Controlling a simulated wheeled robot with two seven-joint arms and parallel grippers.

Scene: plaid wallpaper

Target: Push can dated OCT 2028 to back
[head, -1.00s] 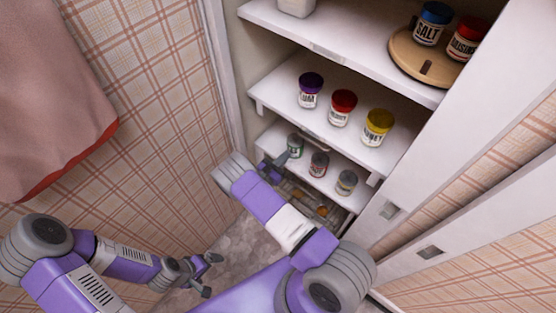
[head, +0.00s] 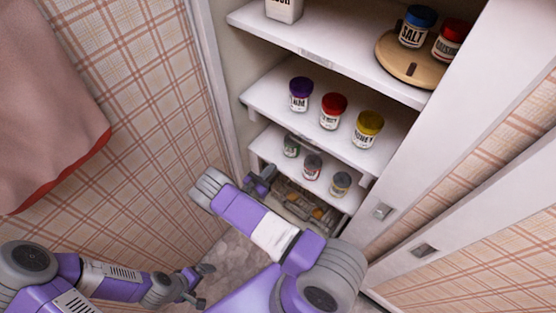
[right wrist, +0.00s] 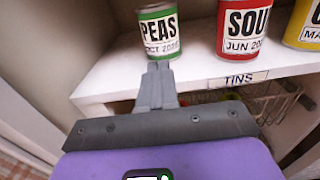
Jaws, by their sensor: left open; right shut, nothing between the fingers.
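A green PEAS can (right wrist: 158,32) stands upright at the left front of the tins shelf. Its label reads OCT and a year whose last digit is hard to read. It also shows in the head view (head: 291,146). My right gripper (right wrist: 157,68) is shut and empty, its fingertips in front of the lower part of this can; I cannot tell whether they touch it. In the head view the right gripper (head: 264,180) is at the left of the lower shelf. My left gripper (head: 203,280) is open and empty, low over the floor, away from the shelves.
A red SOUP can (right wrist: 243,30), dated JUN, and a yellow can (right wrist: 303,25) stand to the right on the same shelf (right wrist: 195,78). Wire baskets (right wrist: 265,100) are below. Several jars are on the shelves above. A sliding door (head: 430,150) is at right.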

